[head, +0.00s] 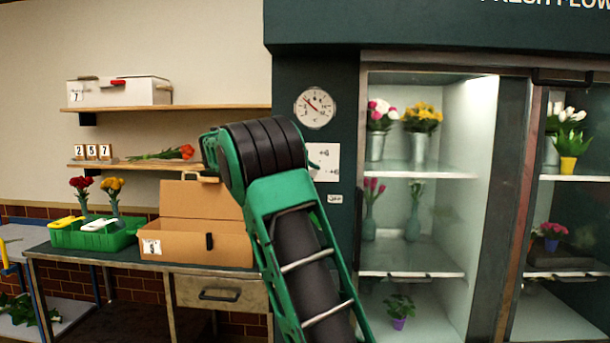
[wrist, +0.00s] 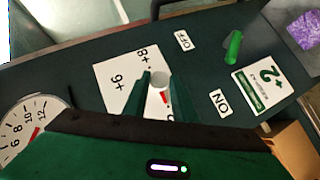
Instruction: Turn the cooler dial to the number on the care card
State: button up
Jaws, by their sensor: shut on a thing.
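The cooler dial has a white square plate (wrist: 115,85) marked +6 and +8 in the wrist view; part of its face is hidden by my fingers. Its pale round knob (wrist: 158,78) sits between the two dark green fingers of my gripper (wrist: 164,88), which is shut on it. A red mark shows just below the knob. A white card with a big 2 and a green label (wrist: 260,84) is on the panel to the right; its small print is unreadable. In the head view the plate (head: 330,155) shows beside my arm, which hides my gripper.
A round gauge (head: 315,108) is on the dark panel above the dial. A green lever (wrist: 234,46) sits between OFF and ON labels. The glass-fronted cooler (head: 515,200) with flowers stands right. A workbench with a cardboard box (head: 200,243) and green caddy (head: 95,238) stands left.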

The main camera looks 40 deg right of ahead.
jog(key=shift+w+a+f, duration=0.1)
jog(key=shift+w+a, duration=0.05)
jog(key=shift+w, duration=0.1)
jog(key=o, duration=1)
jog(key=shift+s, duration=0.1)
jog(key=v, duration=1)
jog(key=shift+a, duration=0.35)
